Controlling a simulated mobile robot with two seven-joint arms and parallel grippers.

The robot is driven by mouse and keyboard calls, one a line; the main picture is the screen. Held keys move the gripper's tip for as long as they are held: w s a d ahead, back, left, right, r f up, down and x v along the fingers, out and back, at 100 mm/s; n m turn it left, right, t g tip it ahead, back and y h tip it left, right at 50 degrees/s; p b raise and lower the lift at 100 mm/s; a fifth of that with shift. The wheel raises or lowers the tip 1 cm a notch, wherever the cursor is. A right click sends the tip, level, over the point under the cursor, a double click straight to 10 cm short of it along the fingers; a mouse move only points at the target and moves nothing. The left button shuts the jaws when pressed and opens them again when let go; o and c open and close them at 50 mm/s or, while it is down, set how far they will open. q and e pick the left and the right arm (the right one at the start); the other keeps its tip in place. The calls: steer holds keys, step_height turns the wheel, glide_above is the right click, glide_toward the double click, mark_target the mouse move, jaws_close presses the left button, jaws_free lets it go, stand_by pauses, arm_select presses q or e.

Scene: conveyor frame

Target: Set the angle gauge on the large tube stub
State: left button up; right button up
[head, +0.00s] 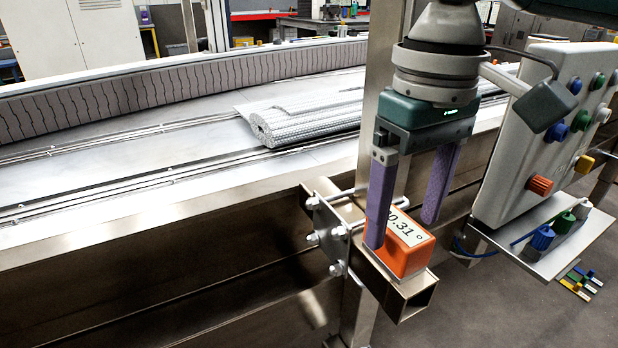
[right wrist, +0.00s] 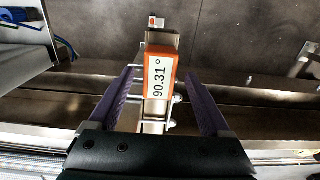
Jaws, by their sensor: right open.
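The orange angle gauge (head: 405,247) sits on top of the large square tube stub (head: 398,295), which juts out from the conveyor frame. Its display reads 90.31° in the right wrist view (right wrist: 160,80). My right gripper (head: 404,233) is open, with one purple finger on each side of the gauge. In the right wrist view the gripper (right wrist: 163,85) shows clear gaps between both fingers and the gauge. The stub's open end shows below the gauge in the head view. My left gripper is not in view.
A bolted plate (head: 328,232) with rods stands left of the stub. A control box (head: 545,140) with coloured knobs and a small shelf (head: 560,240) are at the right. A rolled grey mat (head: 300,118) lies on the conveyor.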

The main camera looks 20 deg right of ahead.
mark_target(403, 227)
step_height(403, 227, up, 8)
steer(key=p, duration=0.1)
steer(key=s+a+f+n+t+y, duration=0.1)
steer(key=s+a+f+n+y, duration=0.15)
steer(key=a+f, duration=0.3)
steer(key=s+a+f+n+t+y, duration=0.1)
steer(key=s+a+f, duration=0.3)
steer(key=a+f, duration=0.15)
steer(key=s+d+f+m+t+h, duration=0.1)
steer(key=s+d+f+m+h, duration=0.1)
steer(key=s+d, duration=0.6)
steer(key=shift+s+f+t+h, duration=0.3)
steer(key=shift+s+f+h, duration=0.05)
steer(key=shift+s+h, duration=0.35)
steer(key=shift+a+m, duration=0.1)
steer(key=shift+m, duration=0.15)
